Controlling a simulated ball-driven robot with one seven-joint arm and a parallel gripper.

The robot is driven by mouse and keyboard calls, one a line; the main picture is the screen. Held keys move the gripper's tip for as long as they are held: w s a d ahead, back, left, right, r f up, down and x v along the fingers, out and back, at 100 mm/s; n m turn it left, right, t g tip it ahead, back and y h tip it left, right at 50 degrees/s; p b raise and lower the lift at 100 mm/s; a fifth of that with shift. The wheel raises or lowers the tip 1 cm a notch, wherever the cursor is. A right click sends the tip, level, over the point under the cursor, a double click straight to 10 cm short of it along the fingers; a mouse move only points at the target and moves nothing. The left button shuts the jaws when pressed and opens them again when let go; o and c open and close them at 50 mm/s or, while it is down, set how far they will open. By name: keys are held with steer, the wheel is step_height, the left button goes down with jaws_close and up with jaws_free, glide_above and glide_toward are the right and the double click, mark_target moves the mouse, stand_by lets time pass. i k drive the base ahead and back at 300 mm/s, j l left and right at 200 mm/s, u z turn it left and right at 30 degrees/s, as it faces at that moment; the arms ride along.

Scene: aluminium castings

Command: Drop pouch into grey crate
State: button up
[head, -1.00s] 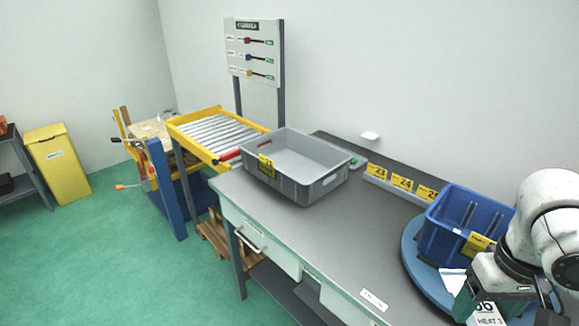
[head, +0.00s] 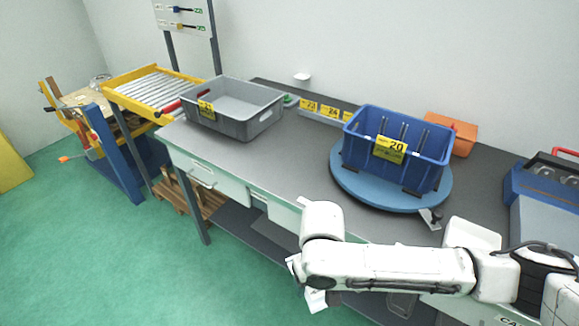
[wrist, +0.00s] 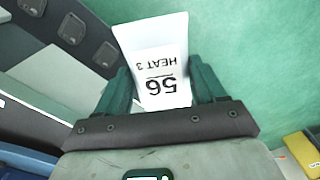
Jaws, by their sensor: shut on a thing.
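The pouch, a white packet with the upside-down print "56 HEAT 3", fills the middle of the wrist view (wrist: 150,40). My gripper (wrist: 161,78) is shut on it, one dark green finger on each side. In the head view a white piece of the pouch (head: 316,301) shows below my arm's end, in front of the bench; the fingers are mostly hidden there. The grey crate (head: 231,127) stands upright on the far left part of the bench, with a yellow label on its front. Its visible inside looks empty. The pouch is well apart from the crate.
A blue crate (head: 352,158) labelled 20 stands on a round blue turntable (head: 345,190) right of the grey crate. An orange box (head: 465,133) is behind it. A yellow-framed roller conveyor (head: 120,80) lies left. Bare bench top (head: 285,165) separates the two crates.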

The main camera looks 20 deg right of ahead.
mark_target(238, 111)
steer(key=i+j, duration=0.5)
steer(key=i+j+z, duration=0.1)
steer(key=i+j, duration=0.4)
steer(key=j, duration=0.15)
